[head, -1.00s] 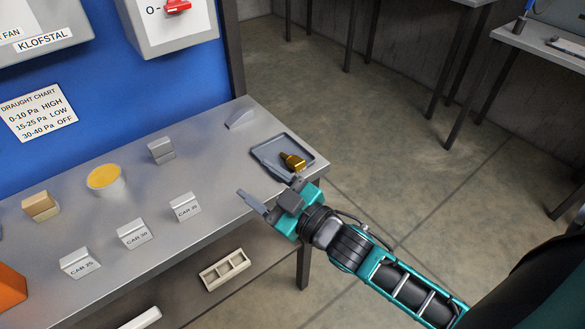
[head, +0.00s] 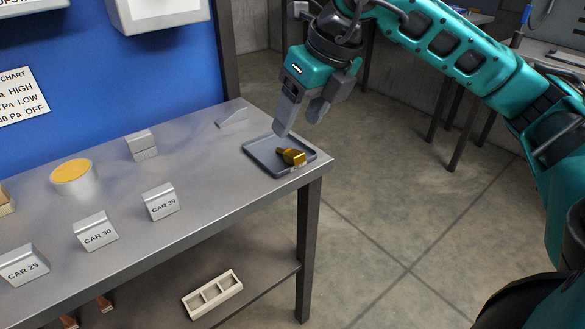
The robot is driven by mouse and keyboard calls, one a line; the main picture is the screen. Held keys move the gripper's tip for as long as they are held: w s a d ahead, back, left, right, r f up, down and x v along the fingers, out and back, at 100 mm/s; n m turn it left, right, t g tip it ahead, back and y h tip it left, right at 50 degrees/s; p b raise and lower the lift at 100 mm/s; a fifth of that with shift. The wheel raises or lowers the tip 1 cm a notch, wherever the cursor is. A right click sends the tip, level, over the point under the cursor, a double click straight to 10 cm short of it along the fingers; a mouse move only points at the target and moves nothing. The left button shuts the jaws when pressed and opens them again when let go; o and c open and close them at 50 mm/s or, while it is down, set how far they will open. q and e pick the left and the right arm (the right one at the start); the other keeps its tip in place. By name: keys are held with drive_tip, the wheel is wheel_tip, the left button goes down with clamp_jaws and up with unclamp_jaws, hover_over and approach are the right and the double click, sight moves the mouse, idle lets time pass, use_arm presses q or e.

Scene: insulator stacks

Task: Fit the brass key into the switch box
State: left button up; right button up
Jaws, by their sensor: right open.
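The brass key (head: 292,156) lies in a shallow grey tray (head: 262,162) at the right end of the metal bench. My right gripper (head: 299,122) is open and empty above the tray, its fingers pointing down just over the key. I see a gap between the fingertips and the key. A light grey box (head: 160,14) on the blue panel is cut off by the top edge; I cannot tell from this part whether it is the switch box. My left gripper is out of view.
On the bench (head: 215,185) stand labelled blocks such as CAR 35 (head: 161,202), a pot with a yellow top (head: 73,177), a small grey block (head: 141,145) and a grey wedge (head: 232,117). A pale divided tray (head: 212,294) lies on the lower shelf.

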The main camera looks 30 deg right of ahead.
drive_tip(key=d+h, duration=0.1)
drive_tip(key=d, duration=0.1)
drive_tip(key=b, duration=0.2)
approach(294, 153)
wheel_tip(294, 153, down, 2)
drive_tip(key=shift+w+a+f+m+t, duration=0.15)
drive_tip(key=shift+a+f+m+t, duration=0.25)
drive_tip(key=shift+f, duration=0.3)
drive_tip(key=x, duration=0.1)
drive_tip(key=b+x, duration=0.1)
drive_tip(key=x, duration=0.3)
drive_tip(key=shift+w+d+r+b, duration=0.1)
drive_tip(key=shift+w+d+b, duration=0.05)
drive_tip(key=shift+d+b, duration=0.2)
drive_tip(key=shift+w, duration=0.1)
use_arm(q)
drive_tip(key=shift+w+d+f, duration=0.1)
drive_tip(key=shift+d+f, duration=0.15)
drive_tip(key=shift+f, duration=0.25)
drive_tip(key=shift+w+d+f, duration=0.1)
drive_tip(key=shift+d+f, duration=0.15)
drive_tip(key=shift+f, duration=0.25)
use_arm(e)
clamp_jaws()
